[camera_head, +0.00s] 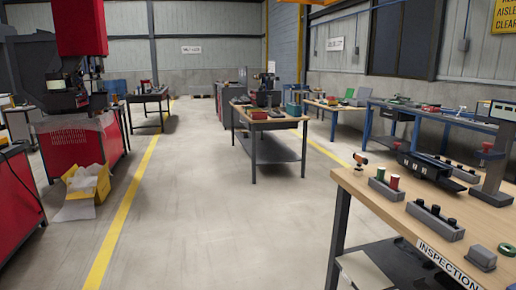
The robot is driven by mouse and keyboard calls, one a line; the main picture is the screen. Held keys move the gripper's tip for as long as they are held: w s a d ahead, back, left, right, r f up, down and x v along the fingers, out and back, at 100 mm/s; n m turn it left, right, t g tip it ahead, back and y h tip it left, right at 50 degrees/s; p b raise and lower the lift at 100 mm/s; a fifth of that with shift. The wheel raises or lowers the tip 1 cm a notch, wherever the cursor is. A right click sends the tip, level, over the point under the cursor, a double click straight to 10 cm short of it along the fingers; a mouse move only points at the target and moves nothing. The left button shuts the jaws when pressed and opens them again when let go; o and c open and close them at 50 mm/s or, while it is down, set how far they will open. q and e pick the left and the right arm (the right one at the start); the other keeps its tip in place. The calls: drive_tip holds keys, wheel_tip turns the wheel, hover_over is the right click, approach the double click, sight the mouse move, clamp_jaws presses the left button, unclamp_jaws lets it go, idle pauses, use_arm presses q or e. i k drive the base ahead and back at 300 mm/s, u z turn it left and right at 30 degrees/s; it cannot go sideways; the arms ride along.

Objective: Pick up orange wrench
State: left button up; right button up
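I cannot make out an orange wrench for certain. A small orange-brown object (361,158) with a dark base is at the far left corner of the inspection table (381,206); it is too small to tell what it is. Small items also lie on the middle workbench (285,121), among them a red tray-like one (258,115), and what it holds is unclear. Neither of my grippers is in view.
Grey blocks holding small parts (435,221) and a dark device (430,170) stand on the inspection table. A red machine (75,155) and a yellow box (88,183) are at the left. The concrete floor between is clear. A blue-framed bench (440,116) lines the right wall.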

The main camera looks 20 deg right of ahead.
sight(358, 172)
drive_tip(key=u, duration=0.15)
drive_tip(key=i, duration=1.85)
drive_tip(key=z, duration=0.65)
